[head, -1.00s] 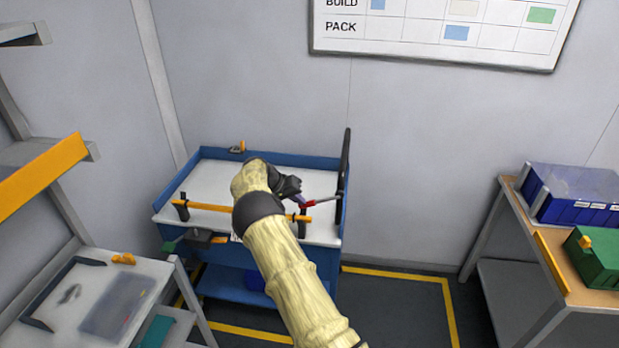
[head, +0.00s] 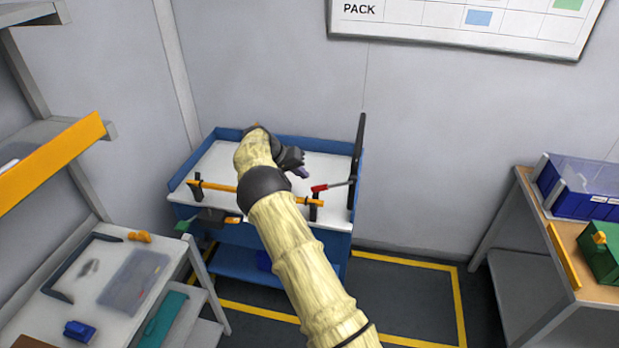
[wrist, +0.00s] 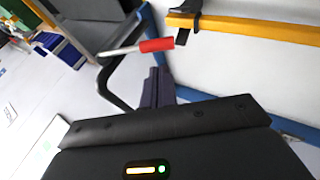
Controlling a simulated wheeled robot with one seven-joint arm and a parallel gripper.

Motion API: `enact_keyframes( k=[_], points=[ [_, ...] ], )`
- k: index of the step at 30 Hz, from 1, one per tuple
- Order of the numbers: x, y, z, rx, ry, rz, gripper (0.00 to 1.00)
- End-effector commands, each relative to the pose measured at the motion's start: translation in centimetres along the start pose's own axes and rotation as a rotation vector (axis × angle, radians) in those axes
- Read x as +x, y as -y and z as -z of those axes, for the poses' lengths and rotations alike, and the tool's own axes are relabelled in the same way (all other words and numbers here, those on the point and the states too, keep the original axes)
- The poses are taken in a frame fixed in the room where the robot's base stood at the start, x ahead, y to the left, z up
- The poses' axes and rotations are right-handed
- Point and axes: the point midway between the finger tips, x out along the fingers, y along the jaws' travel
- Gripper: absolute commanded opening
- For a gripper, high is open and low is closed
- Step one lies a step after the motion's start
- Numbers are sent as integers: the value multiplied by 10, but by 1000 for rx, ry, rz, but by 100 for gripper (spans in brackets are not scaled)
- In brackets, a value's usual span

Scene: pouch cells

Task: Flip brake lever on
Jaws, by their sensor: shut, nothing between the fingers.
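The brake lever (head: 319,188) has a red grip and a thin metal rod running to the right side of the blue cart, beside the tall black handle (head: 357,158). In the wrist view the red grip (wrist: 157,45) lies just beyond the fingers and its rod points left. My gripper (head: 303,172) is over the cart top, slightly behind and left of the red grip, apart from it. Its dark fingers (wrist: 158,82) are shut and empty in the wrist view. My arm hides part of the cart top.
An orange bar (head: 223,188) on black posts crosses the cart's front, close to the lever. A white-topped bench (head: 60,308) stands at the left, a wooden-topped bench (head: 600,281) at the right. Floor right of the cart is clear inside yellow lines.

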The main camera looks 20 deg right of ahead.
Motion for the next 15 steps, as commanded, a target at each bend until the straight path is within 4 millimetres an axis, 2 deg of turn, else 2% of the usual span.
enact_keyframes(
  k=[9,15],
  points=[
    [-58,14,-1,0,-3,2,0],
    [-75,16,-2,-1,0,0,0]
  ],
)
